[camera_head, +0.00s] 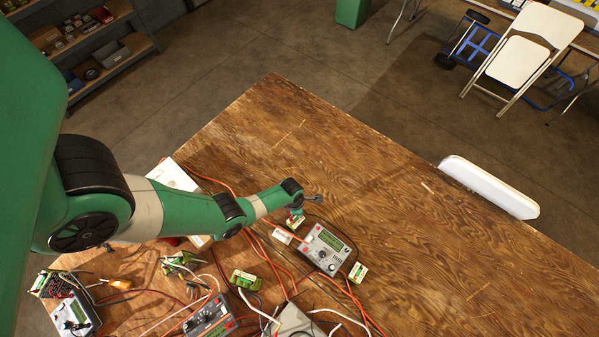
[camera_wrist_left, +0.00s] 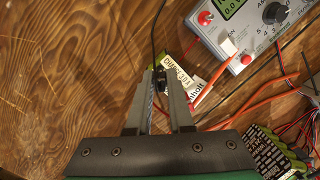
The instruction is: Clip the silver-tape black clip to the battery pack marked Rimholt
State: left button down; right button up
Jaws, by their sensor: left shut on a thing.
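My left gripper (camera_head: 302,200) reaches over the table beside the grey charger with a green screen. In the left wrist view its two fingers (camera_wrist_left: 168,82) are shut on a small black clip (camera_wrist_left: 170,72), with a black lead running up from it. Silver tape cannot be made out. A battery pack (camera_head: 296,222) with a white and green label lies just under the gripper. In the wrist view its label (camera_wrist_left: 180,50) shows behind the fingertips, with part of a name ending in "holt" (camera_wrist_left: 198,84). The fingers hide whether the clip touches the pack. My right gripper is not in view.
The grey charger (camera_head: 327,246) stands close to the pack, with orange leads (camera_head: 285,270) around it. Other packs lie nearby, one right of the charger (camera_head: 357,272) and one to its left (camera_head: 246,280). More chargers (camera_head: 208,318) crowd the near left. The table's right side is clear.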

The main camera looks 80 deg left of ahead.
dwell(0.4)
pick_arm(q)
jog(key=c, duration=0.7)
grip_release()
jog(key=shift+c, duration=0.2)
jog(key=shift+o, duration=1.1)
notch_tip(320, 180, up, 8)
jog(key=p, duration=0.7)
jog(key=shift+f, duration=0.3)
